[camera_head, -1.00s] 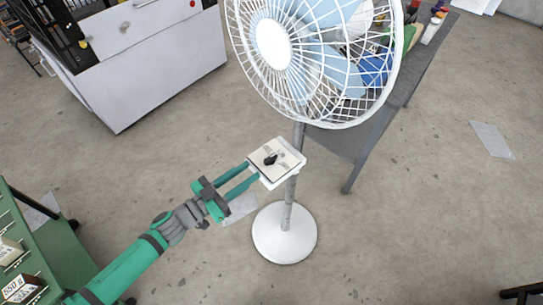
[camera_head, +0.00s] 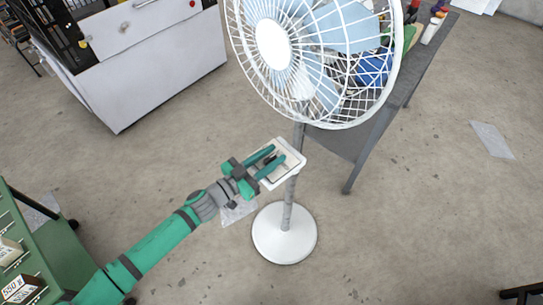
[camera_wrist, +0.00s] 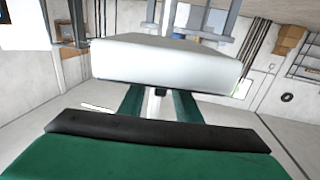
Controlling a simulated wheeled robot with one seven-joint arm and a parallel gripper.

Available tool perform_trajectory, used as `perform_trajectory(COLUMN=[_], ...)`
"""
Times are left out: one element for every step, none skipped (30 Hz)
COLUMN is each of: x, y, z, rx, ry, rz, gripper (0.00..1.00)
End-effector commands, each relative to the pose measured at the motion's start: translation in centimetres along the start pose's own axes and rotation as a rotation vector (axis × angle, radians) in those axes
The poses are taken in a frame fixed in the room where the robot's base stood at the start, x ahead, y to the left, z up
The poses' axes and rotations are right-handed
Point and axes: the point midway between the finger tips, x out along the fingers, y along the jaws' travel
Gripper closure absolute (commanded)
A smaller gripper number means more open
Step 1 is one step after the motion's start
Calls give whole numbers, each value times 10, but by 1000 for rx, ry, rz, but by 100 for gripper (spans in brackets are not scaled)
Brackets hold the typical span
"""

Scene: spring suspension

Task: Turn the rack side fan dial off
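A white pedestal fan (camera_head: 272,44) stands in the middle of the head view, with a round white base (camera_head: 285,233). A white square control box (camera_head: 290,156) sits on its grey pole, with a dark dial (camera_head: 269,159) on its face. My gripper (camera_head: 272,156) is over the box's face, its two green fingers spread with the dial between them. Whether the fingers touch the dial cannot be told. In the wrist view the white box (camera_wrist: 165,62) fills the middle in front of the green fingers (camera_wrist: 160,100), and the dial is not clearly seen.
A grey table (camera_head: 360,140) with items on it stands behind the fan to the right. A white cabinet (camera_head: 150,60) is at the upper left. A green cart (camera_head: 50,250) is at the lower left. The floor around the fan base is mostly clear.

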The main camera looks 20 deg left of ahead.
Motion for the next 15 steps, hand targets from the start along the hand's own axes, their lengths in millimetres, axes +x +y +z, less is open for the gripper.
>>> perform_trajectory(x=[0, 0, 0, 0, 0, 0, 0, 0, 0, 0, 0, 0, 0, -1, -1], y=[0, 0, 0, 0, 0, 0, 0, 0, 0, 0, 0, 0, 0, 0, 0], z=[0, 0, 0, 0, 0, 0, 0, 0, 0, 0, 0, 0, 0, 0, 0], rx=[0, 0, 0, 0, 0, 0, 0, 0, 0, 0, 0, 0, 0, 0, -1], ry=[0, 0, 0, 0, 0, 0, 0, 0, 0, 0, 0, 0, 0, 0, 0], rz=[0, 0, 0, 0, 0, 0, 0, 0, 0, -1, -2, -5, -8, -12, -20], gripper=[70, 77, 86, 93, 100, 100, 100, 100, 100, 100, 100, 100, 100, 100, 100])
